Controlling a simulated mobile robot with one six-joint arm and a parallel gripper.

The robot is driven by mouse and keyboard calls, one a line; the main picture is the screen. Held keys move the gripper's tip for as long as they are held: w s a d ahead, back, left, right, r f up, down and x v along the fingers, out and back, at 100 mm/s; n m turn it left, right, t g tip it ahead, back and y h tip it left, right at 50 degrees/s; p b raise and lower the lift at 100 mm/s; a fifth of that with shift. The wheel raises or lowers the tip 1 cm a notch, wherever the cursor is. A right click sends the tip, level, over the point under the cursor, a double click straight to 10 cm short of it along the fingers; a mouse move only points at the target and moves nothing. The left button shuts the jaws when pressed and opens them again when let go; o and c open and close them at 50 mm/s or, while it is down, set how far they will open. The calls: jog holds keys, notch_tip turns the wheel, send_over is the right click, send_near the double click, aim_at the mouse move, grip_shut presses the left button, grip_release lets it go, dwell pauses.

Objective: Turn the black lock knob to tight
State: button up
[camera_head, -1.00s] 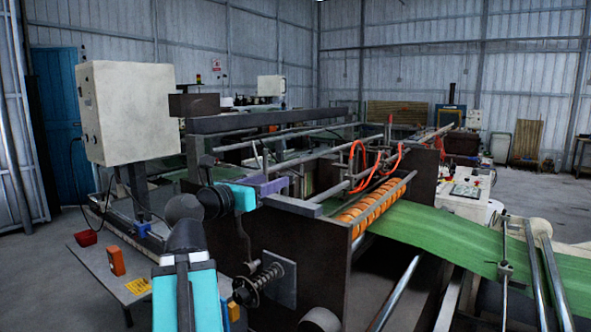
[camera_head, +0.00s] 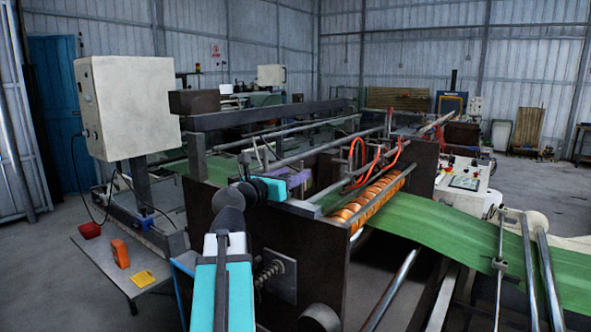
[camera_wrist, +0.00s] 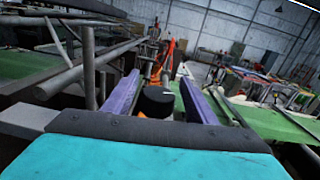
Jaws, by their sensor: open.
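My gripper (camera_head: 297,181) is over the near end of the dark machine frame (camera_head: 300,240), its purple fingers pointing away from me. In the wrist view, my gripper (camera_wrist: 158,80) is open, with its two purple fingers well apart. A round black knob (camera_wrist: 154,101) with a small white mark on top shows between them, with gaps at both sides. I cannot tell how far below or beyond the fingertips it lies. In the head view that knob is not clearly visible behind my gripper.
Orange rollers (camera_head: 372,200) and a green sheet (camera_head: 470,235) lie to the right. Red hoses (camera_head: 385,155) and metal bars cross above the frame. A pale control box (camera_head: 130,108) stands at left. A spring on a rod (camera_head: 270,274) sticks out beside my arm.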

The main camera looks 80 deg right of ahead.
jog(key=shift+x, duration=0.85)
